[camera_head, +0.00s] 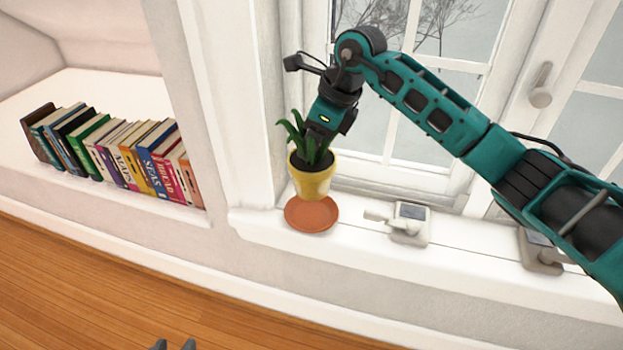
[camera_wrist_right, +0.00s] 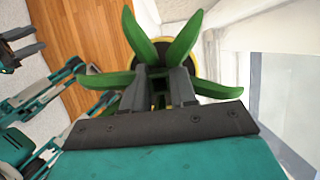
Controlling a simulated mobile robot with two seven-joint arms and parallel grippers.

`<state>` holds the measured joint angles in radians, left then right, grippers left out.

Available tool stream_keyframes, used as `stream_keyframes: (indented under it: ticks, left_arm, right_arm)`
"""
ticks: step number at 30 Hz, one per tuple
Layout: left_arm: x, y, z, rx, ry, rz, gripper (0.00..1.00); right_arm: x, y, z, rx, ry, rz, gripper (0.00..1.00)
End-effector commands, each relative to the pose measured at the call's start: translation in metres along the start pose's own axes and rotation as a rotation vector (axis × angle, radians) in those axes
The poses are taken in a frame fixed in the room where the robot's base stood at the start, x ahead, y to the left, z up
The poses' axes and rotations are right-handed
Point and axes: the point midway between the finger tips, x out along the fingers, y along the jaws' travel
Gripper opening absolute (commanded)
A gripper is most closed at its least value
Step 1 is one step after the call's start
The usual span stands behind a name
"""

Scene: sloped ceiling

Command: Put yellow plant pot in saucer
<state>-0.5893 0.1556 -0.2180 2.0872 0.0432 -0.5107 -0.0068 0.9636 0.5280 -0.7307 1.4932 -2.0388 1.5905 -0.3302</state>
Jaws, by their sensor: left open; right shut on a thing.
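The yellow plant pot (camera_head: 312,183) with green leaves is upright at the window sill in the head view. My right gripper (camera_head: 322,143) comes down on it from above and is shut on it; leaves hide the fingertips. The terracotta saucer (camera_head: 311,219) lies on the sill, and the pot overlaps its back part. I cannot tell whether the pot touches it. In the right wrist view the gripper fingers (camera_wrist_right: 163,82) reach among the leaves (camera_wrist_right: 180,35), with the pot mostly hidden behind. My left gripper (camera_head: 174,345) is open and empty at the bottom edge, over the floor.
White window latches (camera_head: 410,224) sit on the sill right of the saucer. The window frame (camera_head: 250,110) stands close behind the pot. A row of books (camera_head: 120,155) fills a low shelf at left. The wooden floor (camera_head: 90,290) in front is clear.

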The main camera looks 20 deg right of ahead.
Motion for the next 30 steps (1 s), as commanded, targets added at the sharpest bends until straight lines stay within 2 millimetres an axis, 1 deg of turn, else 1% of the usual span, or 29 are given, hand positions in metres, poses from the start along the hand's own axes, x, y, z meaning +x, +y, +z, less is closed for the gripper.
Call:
stream_keyframes:
  ticks: [1,3,6,11,19,24,30]
  left_arm:
    - [0.002,0.001,0.000,0.000,0.005,0.003,0.43]
    - [0.002,0.002,-0.003,-0.001,0.013,0.005,0.43]
    - [0.003,0.003,-0.005,-0.005,0.018,0.007,0.43]
    - [0.005,0.006,-0.004,-0.015,0.013,0.010,0.43]
    - [0.009,0.008,0.001,-0.016,0.011,0.016,0.43]
    - [0.007,0.009,-0.004,-0.015,0.020,0.018,0.43]
    - [0.008,0.009,-0.003,-0.014,0.020,0.019,0.43]
  right_arm:
    - [0.011,0.000,-0.004,0.001,-0.003,0.001,0.00]
    - [0.021,0.000,-0.008,0.001,-0.004,0.001,0.00]
    - [0.029,-0.001,-0.011,-0.001,-0.005,-0.002,0.00]
    - [0.037,0.000,-0.014,-0.001,-0.004,-0.001,0.00]
    - [0.070,0.000,-0.028,0.000,-0.005,0.000,0.00]
    - [0.071,-0.001,-0.028,-0.001,-0.006,-0.003,0.00]
    - [0.073,-0.001,-0.029,-0.001,-0.004,-0.002,0.00]
